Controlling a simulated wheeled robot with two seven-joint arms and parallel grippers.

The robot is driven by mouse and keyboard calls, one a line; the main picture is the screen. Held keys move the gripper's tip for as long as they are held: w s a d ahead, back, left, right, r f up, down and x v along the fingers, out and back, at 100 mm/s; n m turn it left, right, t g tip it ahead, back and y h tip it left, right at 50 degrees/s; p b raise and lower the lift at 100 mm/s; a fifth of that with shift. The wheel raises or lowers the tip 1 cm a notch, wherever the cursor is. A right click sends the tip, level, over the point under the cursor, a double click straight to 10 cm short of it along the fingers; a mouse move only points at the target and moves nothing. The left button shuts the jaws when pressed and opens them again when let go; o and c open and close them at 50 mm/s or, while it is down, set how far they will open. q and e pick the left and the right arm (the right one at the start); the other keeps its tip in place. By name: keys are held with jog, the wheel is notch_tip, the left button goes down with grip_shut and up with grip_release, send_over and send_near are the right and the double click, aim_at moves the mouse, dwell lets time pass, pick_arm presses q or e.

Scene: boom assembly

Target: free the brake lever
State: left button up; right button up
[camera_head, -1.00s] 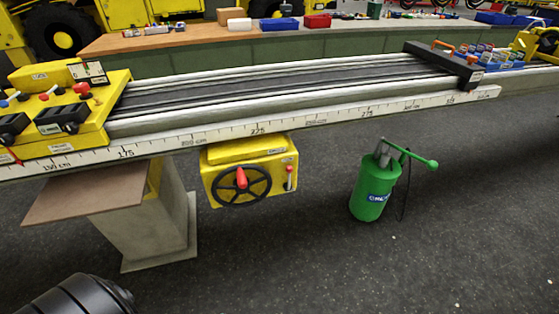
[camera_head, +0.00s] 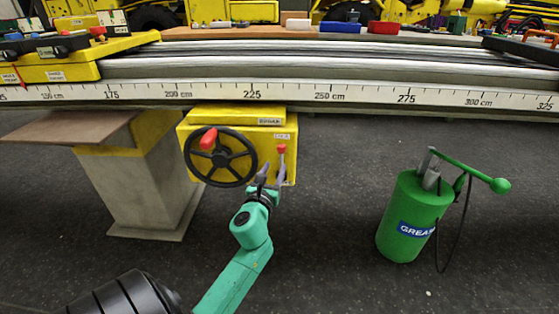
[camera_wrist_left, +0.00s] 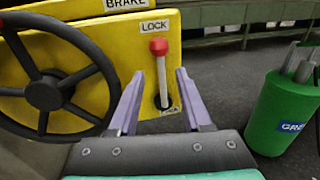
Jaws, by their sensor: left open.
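The brake lever is a short grey rod with a red knob (camera_head: 282,149) on the right of a yellow box under the beam. In the left wrist view the lever (camera_wrist_left: 161,78) stands upright below a "LOCK" label, with its foot in a dark slot. My left gripper (camera_head: 270,176) is open in front of the box. In the left wrist view its two purple fingers (camera_wrist_left: 157,95) stand on either side of the lever with gaps, not closed on it. The black handwheel (camera_head: 220,157) with a red handle is left of the lever. My right gripper is not in view.
A green grease canister (camera_head: 412,215) with a pump handle and hose stands on the floor to the right. A concrete pedestal (camera_head: 150,190) with a brown board is at the left. The scaled beam (camera_head: 330,92) runs above the box. Floor between box and canister is clear.

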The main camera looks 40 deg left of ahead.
aim_at(281, 155)
pick_arm(q)
jog(key=b+x, duration=0.1)
jog(key=x, duration=0.5)
jog(key=shift+w+a, duration=0.15)
jog(key=shift+w, duration=0.1)
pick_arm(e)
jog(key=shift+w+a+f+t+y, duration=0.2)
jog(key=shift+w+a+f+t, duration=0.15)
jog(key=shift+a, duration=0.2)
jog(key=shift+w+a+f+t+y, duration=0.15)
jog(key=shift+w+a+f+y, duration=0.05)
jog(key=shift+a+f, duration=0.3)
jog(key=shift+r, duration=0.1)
pick_arm(q)
grip_shut()
jog(key=shift+r, duration=0.15)
